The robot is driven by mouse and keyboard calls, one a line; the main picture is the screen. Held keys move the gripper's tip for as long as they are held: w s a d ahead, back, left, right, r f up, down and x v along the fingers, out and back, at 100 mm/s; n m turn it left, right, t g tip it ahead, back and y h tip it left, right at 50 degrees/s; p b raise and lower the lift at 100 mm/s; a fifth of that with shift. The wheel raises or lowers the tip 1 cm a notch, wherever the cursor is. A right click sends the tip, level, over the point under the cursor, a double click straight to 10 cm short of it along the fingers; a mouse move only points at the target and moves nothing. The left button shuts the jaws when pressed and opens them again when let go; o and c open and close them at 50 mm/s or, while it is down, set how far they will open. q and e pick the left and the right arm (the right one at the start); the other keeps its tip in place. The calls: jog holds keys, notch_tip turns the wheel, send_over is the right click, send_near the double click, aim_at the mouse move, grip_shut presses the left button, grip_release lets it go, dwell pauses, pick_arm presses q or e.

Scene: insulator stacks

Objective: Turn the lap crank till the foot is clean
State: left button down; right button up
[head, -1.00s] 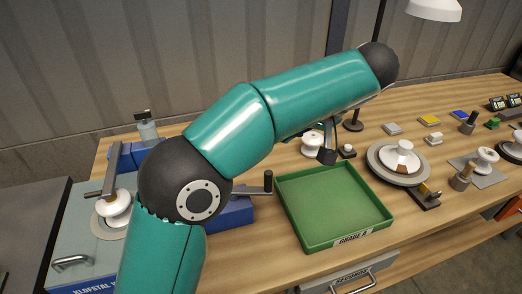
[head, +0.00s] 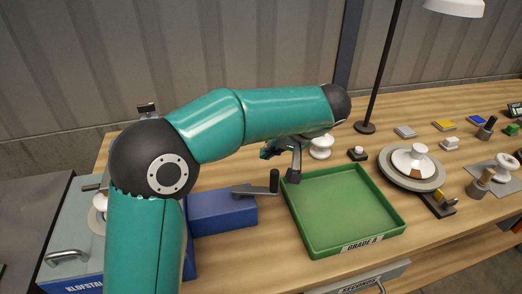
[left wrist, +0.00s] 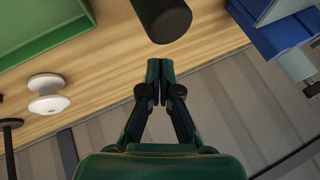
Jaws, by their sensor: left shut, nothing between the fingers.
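The lap crank (head: 255,190) has a grey arm with an upright dark knob (head: 274,181), beside a blue housing (head: 222,212). A white porcelain piece (head: 98,217) sits at the left on the pale teal cabinet, mostly hidden by my arm, so its foot cannot be seen. My left gripper (head: 268,153) is beyond the crank, under my forearm and partly hidden. In the left wrist view its fingers (left wrist: 160,72) are shut and empty. A dark cylinder, apparently the crank knob (left wrist: 161,18), is ahead of the fingertips with a gap between. My right gripper is not in view.
A green tray (head: 381,243) marked GRADE A lies just right of the crank. A white insulator (head: 320,148) and a lamp stand (head: 365,128) are behind it. A turntable (head: 388,178) with a white insulator stands farther right.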

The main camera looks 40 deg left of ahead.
pick_arm(q)
jog(key=shift+s+a, duration=0.55)
jog(key=shift+a, duration=0.3)
dwell(1.1)
